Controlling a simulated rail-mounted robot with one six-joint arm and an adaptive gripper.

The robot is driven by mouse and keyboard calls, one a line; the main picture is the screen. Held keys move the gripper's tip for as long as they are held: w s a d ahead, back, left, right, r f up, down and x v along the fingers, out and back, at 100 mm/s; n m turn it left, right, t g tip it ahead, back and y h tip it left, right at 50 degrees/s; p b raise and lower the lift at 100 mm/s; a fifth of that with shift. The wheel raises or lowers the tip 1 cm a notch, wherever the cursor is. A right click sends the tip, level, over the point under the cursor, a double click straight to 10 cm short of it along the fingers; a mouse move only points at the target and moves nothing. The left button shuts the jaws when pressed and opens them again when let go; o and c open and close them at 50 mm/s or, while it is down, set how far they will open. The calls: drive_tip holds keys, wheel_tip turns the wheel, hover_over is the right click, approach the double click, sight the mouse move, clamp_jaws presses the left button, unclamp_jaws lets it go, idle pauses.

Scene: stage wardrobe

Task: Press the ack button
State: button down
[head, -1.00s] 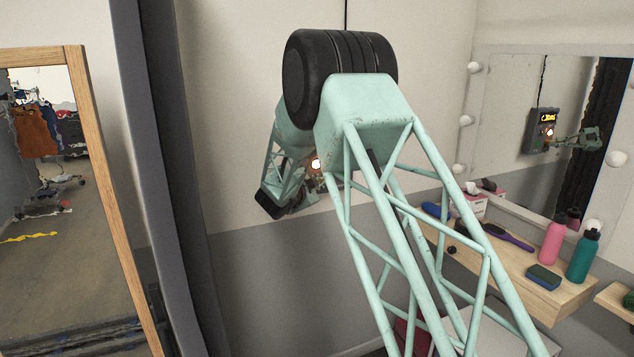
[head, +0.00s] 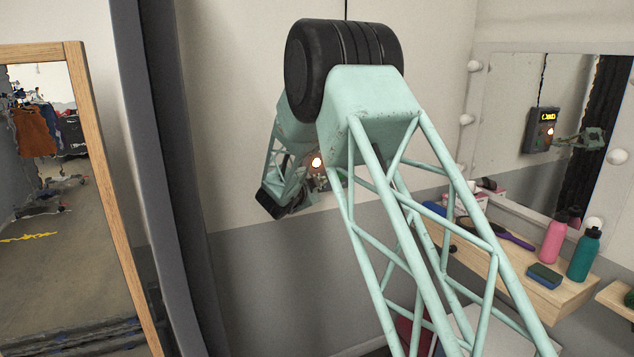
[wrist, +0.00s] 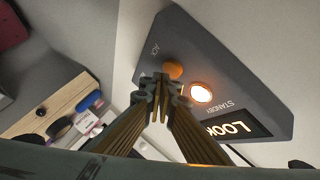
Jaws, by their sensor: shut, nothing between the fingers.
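The dark control box (wrist: 240,82) is on the wall in the wrist view. An amber ack button (wrist: 173,69) sits near its "ACK" label. A brightly lit round lamp (wrist: 201,92) is beside it, near the "STANDBY" label, and a display (wrist: 238,126) glows with letters. My gripper (wrist: 161,84) is shut and empty, its fingertips over the lower edge of the ack button in the picture. I cannot tell whether they touch it. In the head view my arm hides most of the box; the glowing lamp (head: 316,162) shows past it.
A wooden shelf (head: 560,297) holds a pink bottle (head: 552,242), a teal bottle (head: 584,255), a sponge (head: 544,276) and brushes. A wood-framed mirror (head: 88,150) stands at the left.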

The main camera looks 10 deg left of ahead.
drive_tip(key=shift+s+d, duration=0.15)
drive_tip(key=shift+s, duration=0.05)
idle(0.4)
drive_tip(key=shift+s+d+b, duration=0.4)
drive_tip(key=shift+s+b, duration=0.1)
drive_tip(key=shift+s, duration=0.2)
drive_tip(key=shift+s+d+b, duration=0.4)
drive_tip(key=shift+s+b, duration=0.1)
drive_tip(key=shift+s, duration=0.25)
drive_tip(key=shift+s+d+b, duration=0.4)
drive_tip(key=shift+s+b, duration=0.1)
drive_tip(key=shift+s, duration=0.2)
drive_tip(key=shift+r, duration=0.1)
